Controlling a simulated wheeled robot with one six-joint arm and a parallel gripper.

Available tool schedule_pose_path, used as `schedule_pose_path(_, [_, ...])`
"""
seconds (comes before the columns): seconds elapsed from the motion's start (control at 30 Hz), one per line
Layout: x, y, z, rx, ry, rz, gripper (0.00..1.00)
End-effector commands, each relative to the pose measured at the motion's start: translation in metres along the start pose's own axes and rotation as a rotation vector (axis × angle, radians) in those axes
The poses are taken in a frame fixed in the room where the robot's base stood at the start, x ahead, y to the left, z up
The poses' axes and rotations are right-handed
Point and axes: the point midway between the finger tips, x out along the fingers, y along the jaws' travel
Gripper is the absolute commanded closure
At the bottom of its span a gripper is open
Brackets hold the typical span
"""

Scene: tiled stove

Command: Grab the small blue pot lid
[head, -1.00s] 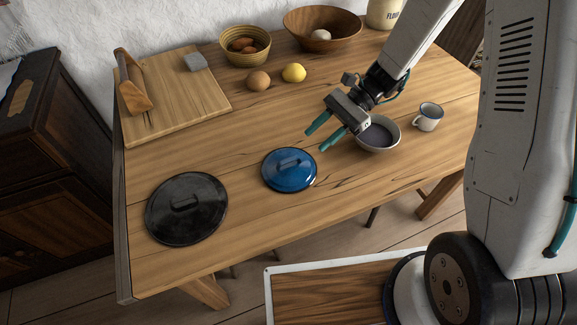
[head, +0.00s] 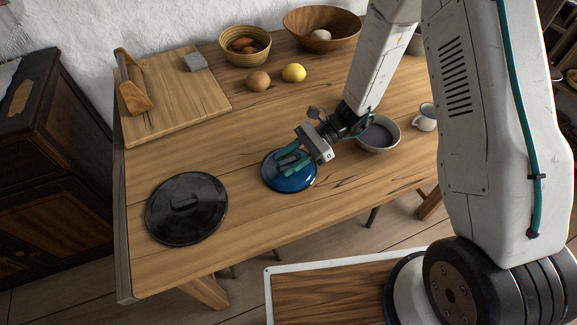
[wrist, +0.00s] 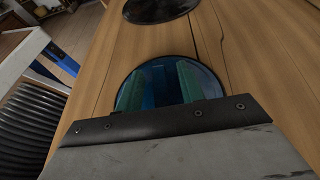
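The small blue pot lid (head: 299,184) lies flat on the wooden table, round with a dark rim and a bar handle on top. My gripper (head: 281,165) is over the lid, its two teal fingers apart, one on either side of the handle. The wrist view also shows the lid (wrist: 160,93) with a finger on each side of its blue middle. A gap shows between the fingers, so the gripper looks open. Whether the fingertips touch the lid is hidden.
A larger black lid (head: 187,209) lies to the left. A grey bowl (head: 378,134) stands close to the right, under my wrist, with a white mug (head: 425,118) beyond.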

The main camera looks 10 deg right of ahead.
Motion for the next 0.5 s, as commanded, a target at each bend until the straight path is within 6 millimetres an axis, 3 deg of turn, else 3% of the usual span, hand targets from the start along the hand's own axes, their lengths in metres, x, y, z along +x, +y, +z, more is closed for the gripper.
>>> schedule_pose_path(0.2, [0.0004, 0.0000, 0.0000, 0.000, 0.000, 0.000, 0.65])
schedule_pose_path(0.33, [0.0002, 0.0000, 0.0000, 0.000, 0.001, 0.000, 1.00])
schedule_pose_path(0.5, [-0.0001, -0.0001, 0.0001, -0.001, 0.000, 0.000, 1.00])
